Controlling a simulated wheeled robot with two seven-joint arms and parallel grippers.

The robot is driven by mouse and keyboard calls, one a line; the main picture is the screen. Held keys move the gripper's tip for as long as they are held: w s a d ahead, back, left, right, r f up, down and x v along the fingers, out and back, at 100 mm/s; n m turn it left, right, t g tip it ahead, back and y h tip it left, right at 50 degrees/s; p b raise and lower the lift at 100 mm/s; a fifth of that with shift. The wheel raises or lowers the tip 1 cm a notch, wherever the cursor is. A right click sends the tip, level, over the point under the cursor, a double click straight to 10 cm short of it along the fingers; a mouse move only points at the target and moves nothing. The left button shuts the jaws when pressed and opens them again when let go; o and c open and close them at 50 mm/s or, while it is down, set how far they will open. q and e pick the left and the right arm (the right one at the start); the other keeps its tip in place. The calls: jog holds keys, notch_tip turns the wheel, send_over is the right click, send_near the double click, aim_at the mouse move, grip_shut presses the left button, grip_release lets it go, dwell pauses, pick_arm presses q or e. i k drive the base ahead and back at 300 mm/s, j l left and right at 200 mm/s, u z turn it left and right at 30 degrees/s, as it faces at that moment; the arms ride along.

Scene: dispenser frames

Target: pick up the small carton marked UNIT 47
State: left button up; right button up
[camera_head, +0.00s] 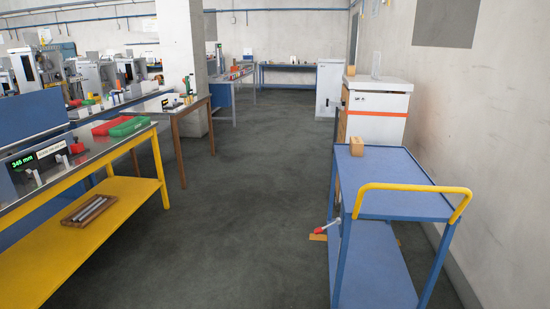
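No carton with a readable UNIT 47 mark shows. A small brown block or box (357,146) stands on the top shelf of the blue trolley (393,188), near its far left corner; I cannot make out any marking on it. Another small tan item (351,70) sits on the white and orange cabinet (375,112) behind the trolley; it is too small to read. Neither of my grippers is in view.
A yellow bench (82,235) stands at the left, with red (113,127) and green (134,126) trays on top and a tray of metal rods below. A wooden-legged table (172,105) stands behind it. The trolley has a yellow handle (414,188). Dark floor (240,200) is clear between.

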aim_at(351, 70)
jog(key=i+j+u, duration=0.1)
jog(key=i+u, duration=0.15)
jog(key=i, duration=0.95)
jog(key=i+l+u, duration=0.1)
jog(key=i+u, duration=0.15)
jog(key=i, duration=0.95)
jog(key=i+l+z, duration=0.1)
jog(key=i+z, duration=0.2)
jog(key=i, duration=0.25)
jog(key=i+z, duration=0.35)
jog(key=i, duration=0.25)
jog(key=i+j+z, duration=0.3)
jog(key=i, duration=0.25)
jog(key=i+j+z, duration=0.3)
jog(key=i, duration=0.25)
jog(key=i+j+z, duration=0.1)
jog(key=i+z, duration=0.15)
jog(key=i, duration=0.15)
jog(key=i+j+z, duration=0.15)
jog(key=i+z, duration=0.15)
jog(key=i+j+z, duration=0.15)
jog(key=i+j, duration=1.05)
